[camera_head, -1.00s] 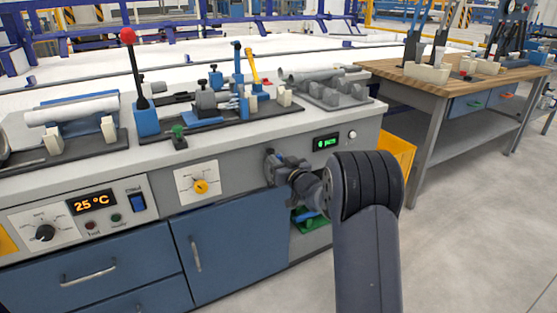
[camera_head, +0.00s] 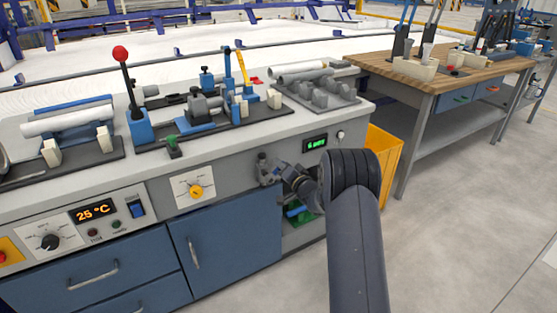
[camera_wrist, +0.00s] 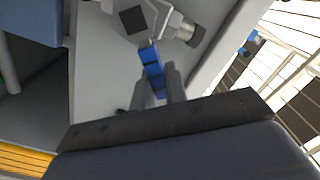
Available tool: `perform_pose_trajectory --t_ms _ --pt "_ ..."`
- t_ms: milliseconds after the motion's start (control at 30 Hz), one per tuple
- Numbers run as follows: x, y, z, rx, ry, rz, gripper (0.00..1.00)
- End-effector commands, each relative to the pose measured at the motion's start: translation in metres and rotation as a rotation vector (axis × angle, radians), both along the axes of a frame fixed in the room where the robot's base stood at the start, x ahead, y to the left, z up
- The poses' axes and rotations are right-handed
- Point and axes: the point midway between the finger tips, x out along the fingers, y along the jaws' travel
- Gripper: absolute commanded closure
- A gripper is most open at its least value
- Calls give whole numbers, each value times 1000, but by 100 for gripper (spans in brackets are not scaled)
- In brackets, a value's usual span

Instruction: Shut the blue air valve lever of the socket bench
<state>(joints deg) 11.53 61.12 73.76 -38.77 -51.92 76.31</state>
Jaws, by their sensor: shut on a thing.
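The blue air valve lever (camera_wrist: 152,70) shows in the wrist view as a short blue bar in front of a grey metal valve fitting (camera_wrist: 180,28). My gripper (camera_wrist: 157,82) has its two grey fingers on either side of the lever and is shut on it. In the head view my gripper (camera_head: 267,172) is at the front face of the socket bench (camera_head: 225,151), right of the yellow knob and below the green-lit display (camera_head: 316,143). The lever is hidden there behind my gripper and wrist.
A yellow bin (camera_head: 385,150) stands at the bench's right end. An open bay (camera_head: 300,232) with blue and green items lies below my gripper. A wood-topped table (camera_head: 440,72) stands at the right, with clear floor in front.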

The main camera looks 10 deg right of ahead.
Motion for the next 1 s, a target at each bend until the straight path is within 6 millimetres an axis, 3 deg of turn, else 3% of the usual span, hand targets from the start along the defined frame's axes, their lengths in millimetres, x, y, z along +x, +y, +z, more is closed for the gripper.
perform_pose_trajectory --t_ms 500,1000 --pt "4 -13 -26 444 144 -1 100" --pt "5 -14 -40 662 215 -1 100"
